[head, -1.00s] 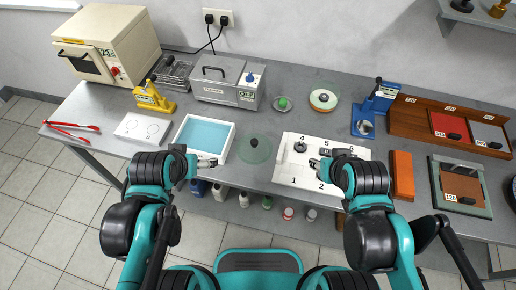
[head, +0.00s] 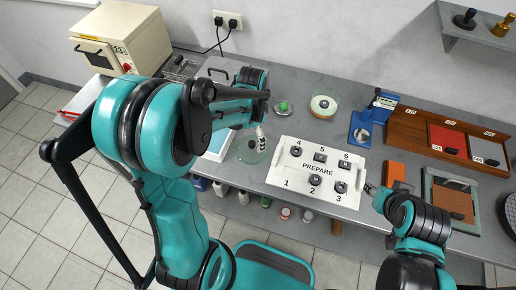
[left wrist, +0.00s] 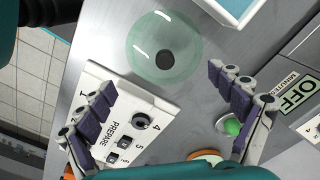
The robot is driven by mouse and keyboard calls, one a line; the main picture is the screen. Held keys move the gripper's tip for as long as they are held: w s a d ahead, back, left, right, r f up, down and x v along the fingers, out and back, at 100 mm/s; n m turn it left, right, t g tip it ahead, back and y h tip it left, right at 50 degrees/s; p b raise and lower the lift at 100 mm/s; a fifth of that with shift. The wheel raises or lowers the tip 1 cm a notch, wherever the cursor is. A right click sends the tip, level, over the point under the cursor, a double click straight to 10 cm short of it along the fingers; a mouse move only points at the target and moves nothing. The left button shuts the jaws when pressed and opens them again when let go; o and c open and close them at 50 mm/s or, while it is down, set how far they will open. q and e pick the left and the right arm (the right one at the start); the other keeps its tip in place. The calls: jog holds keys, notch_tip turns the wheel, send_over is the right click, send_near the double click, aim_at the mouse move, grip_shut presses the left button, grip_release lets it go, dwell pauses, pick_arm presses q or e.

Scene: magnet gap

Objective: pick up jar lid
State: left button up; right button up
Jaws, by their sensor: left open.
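A round, clear greenish disc with a black knob, which looks like the jar lid (head: 251,151), lies flat on the grey table left of the white board. It also shows at the top of the left wrist view (left wrist: 150,62). My left gripper (head: 261,134) is at the disc's right edge in the head view, seemingly above the table. In the left wrist view its two purple-padded fingers (left wrist: 165,92) are wide apart with nothing between them. The disc lies beyond the fingertips, not between them. My right gripper (head: 371,188) is by the board's right edge; its jaws are too small to read.
The white PREPARE board (head: 282,175) holds several small dark pieces. A green-knobbed piece (head: 283,107) and a round glass dish (head: 323,105) stand behind. A blue stand (head: 360,128) and wooden tray (head: 410,140) are right. My left arm hides part of the left side.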

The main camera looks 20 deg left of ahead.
aim_at(252, 144)
pick_arm(q)
jog(key=f, duration=0.2)
jog(key=f+b, duration=0.1)
jog(key=f, duration=0.1)
jog(key=f+b, duration=0.1)
jog(key=f, duration=0.1)
jog(key=shift+w+a+f, duration=0.2)
jog(key=shift+a+f, duration=0.1)
jog(key=shift+a, duration=0.05)
jog(key=shift+r, duration=0.1)
jog(key=shift+c, duration=0.9)
jog(key=shift+s, duration=0.1)
jog(key=c, duration=1.5)
jog(key=shift+s, duration=0.1)
grip_shut()
jog(key=shift+d, duration=0.1)
